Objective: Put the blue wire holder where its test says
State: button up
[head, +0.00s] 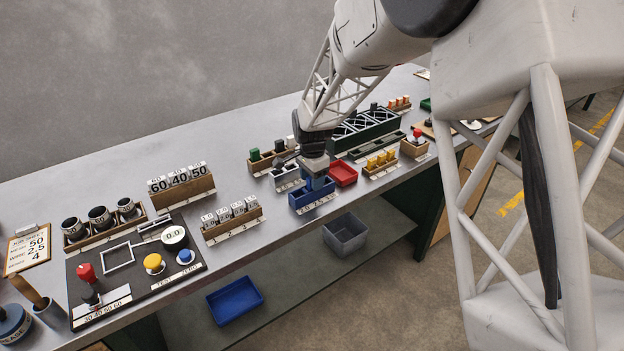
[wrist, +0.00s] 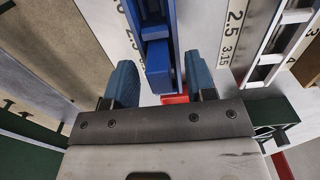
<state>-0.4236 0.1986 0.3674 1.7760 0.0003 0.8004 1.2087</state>
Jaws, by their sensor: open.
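The blue wire holder (head: 312,194) stands at the table's front edge, with a white number label before it. My gripper (head: 317,165) points down right over it and hides part of it. In the wrist view, the blue holder (wrist: 158,70) shows between my two open, blue-grey fingers (wrist: 161,72), with a gap on each side; I cannot tell how deep the fingers reach. The test panel (head: 128,272) lies to the left, with a round dial reading 0.0 (head: 174,236), a yellow button (head: 154,264), a blue button (head: 185,256) and a red-knobbed lever (head: 88,280).
A red tray (head: 343,174) sits right of the holder. A blue tray (head: 235,300) and a grey bin (head: 345,235) are on the lower shelf. Numbered blocks (head: 182,185), wooden racks and a clipboard (head: 29,247) stand around. Table between label blocks and holder is clear.

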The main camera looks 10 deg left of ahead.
jog(key=shift+r, duration=3.8)
jog(key=shift+s+d+r, duration=0.1)
jog(key=shift+d+r, duration=0.05)
jog(key=s+d+r+n+t, duration=0.1)
jog(key=s+d+r+n, duration=0.1)
jog(key=s+d+r, duration=0.55)
jog(key=s+d+r+n, duration=0.2)
jog(key=s+d+r, duration=0.3)
jog(key=s+d, duration=0.55)
jog(key=s+d+n, duration=0.1)
jog(key=s+d, duration=0.3)
jog(key=s, duration=0.3)
jog(key=s+d+n+t, duration=0.1)
jog(key=s+d+n, duration=0.1)
jog(key=s+d, duration=0.3)
jog(key=s+d+n, duration=0.1)
jog(key=s+d, duration=0.3)
jog(key=s, duration=0.6)
jog(key=shift+s+d+n+t, duration=0.3)
jog(key=shift+d+n, duration=0.1)
